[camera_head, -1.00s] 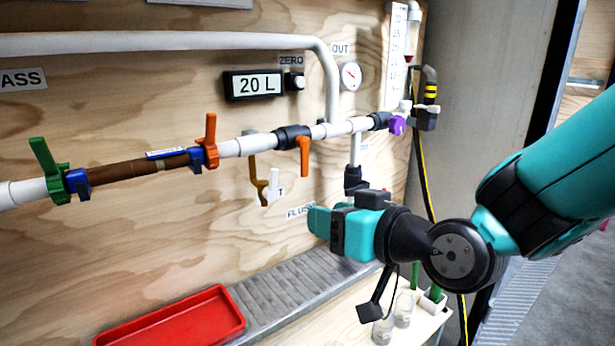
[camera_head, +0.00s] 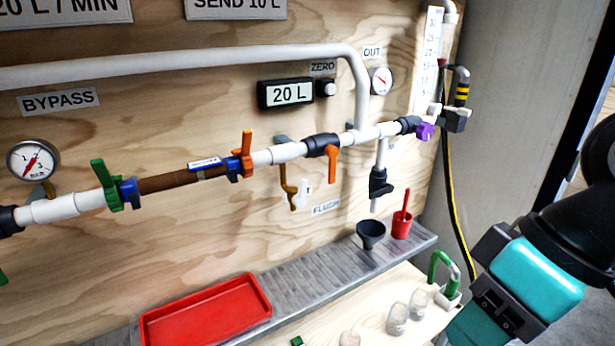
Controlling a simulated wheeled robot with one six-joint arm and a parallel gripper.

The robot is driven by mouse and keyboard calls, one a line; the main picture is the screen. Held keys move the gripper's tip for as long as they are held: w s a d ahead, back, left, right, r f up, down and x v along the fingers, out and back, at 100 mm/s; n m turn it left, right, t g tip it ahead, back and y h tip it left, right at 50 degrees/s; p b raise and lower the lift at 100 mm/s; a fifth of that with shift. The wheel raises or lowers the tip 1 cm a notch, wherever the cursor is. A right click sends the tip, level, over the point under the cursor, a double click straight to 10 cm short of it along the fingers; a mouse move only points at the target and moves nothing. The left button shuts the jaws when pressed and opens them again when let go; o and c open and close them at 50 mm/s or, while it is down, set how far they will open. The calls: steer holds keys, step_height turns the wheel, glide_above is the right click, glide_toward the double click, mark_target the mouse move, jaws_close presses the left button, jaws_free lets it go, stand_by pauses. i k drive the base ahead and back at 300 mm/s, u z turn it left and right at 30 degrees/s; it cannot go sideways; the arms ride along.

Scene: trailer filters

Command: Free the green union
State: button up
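The green union (camera_head: 106,186) is a green winged clamp at the left end of the brown filter cartridge (camera_head: 168,181), beside a blue collar (camera_head: 130,192). An orange winged union (camera_head: 246,153) sits at the cartridge's right end. The cartridge lies in line with the white pipe. My gripper (camera_head: 484,322) is at the lower right, far from the green union. Its fingertips are cut off or hidden, so I cannot tell its opening or whether it holds anything.
A grey grating (camera_head: 318,268) carries a dark funnel (camera_head: 371,233) and a red cup (camera_head: 401,226). Glass jars (camera_head: 398,318) stand in front. A pressure gauge (camera_head: 33,160) is at left. Space before the cartridge is clear.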

mark_target(110, 183)
steer(key=u, duration=1.1)
